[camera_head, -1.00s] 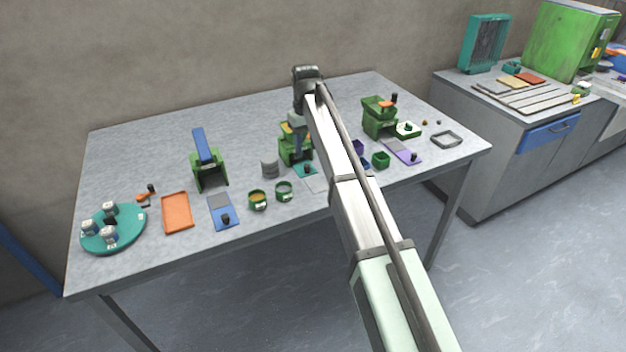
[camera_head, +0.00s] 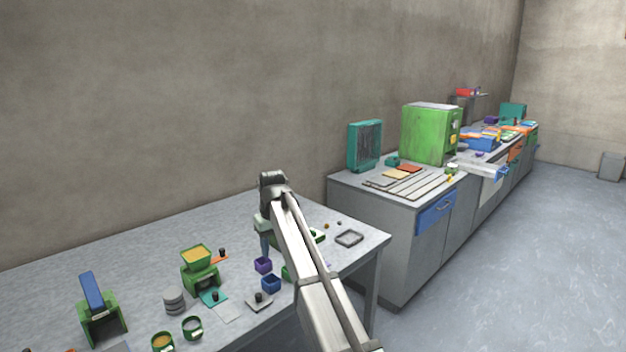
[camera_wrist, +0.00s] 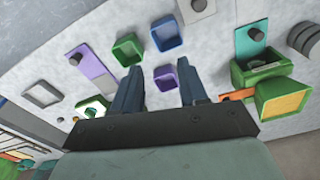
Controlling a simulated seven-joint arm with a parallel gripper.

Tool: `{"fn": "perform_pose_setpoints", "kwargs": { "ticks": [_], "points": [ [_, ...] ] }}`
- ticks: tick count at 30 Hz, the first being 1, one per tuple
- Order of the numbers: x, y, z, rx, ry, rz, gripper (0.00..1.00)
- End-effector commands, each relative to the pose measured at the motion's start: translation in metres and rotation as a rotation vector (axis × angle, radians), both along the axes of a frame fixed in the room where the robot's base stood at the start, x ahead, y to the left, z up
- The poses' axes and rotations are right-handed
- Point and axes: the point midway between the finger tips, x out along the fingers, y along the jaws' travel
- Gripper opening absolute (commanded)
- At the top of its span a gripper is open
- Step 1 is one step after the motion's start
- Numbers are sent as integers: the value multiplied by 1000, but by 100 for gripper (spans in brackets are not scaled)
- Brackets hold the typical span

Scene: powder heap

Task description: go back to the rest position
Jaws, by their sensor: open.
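My gripper (camera_wrist: 158,68) is open, with two blue-grey fingers spread apart and nothing between them. In the head view my gripper (camera_head: 265,243) hangs above the right part of the grey table (camera_head: 130,245), largely hidden by my arm. In the wrist view a purple cup (camera_wrist: 165,78) lies below, seen between the fingers. A blue cup (camera_wrist: 166,33) and a green cup (camera_wrist: 127,49) are just beyond the fingertips. A green stand with a yellow-filled hopper (camera_head: 197,258) is left of my gripper.
A grey stack of discs (camera_head: 174,301), a blue-topped green stand (camera_head: 97,308) and two green pots (camera_head: 192,328) stand on the left. A grey square frame (camera_head: 349,239) lies at the right table end. A cabinet (camera_head: 385,235) stands beyond. The table's back left is clear.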

Motion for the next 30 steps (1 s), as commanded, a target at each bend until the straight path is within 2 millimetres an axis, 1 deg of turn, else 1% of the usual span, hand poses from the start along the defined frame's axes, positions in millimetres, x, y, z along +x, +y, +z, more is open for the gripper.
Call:
{"fn": "perform_pose_setpoints", "kwargs": {
  "ticks": [1,2,3,5,6,9,11,12,14,15,18,23,24,26,30],
  "points": [
    [5,-29,6,5,-10,-38,43],
    [7,-43,9,9,-15,-56,43],
    [11,-61,12,11,-21,-80,43],
    [14,-86,17,15,-29,-114,43],
    [16,-102,19,19,-34,-135,43],
    [18,-137,21,23,-43,-183,43],
    [18,-157,19,25,-47,-210,43],
    [18,-170,16,25,-48,-228,43],
    [16,-188,8,26,-46,-255,43],
    [14,-201,-1,25,-42,-275,43],
    [8,-222,-31,22,-25,-308,43],
    [-4,-235,-81,14,9,-333,43],
    [-7,-237,-95,11,19,-338,43],
    [-14,-240,-116,7,35,-345,43],
    [-33,-245,-170,-4,76,-361,43]
  ]
}}
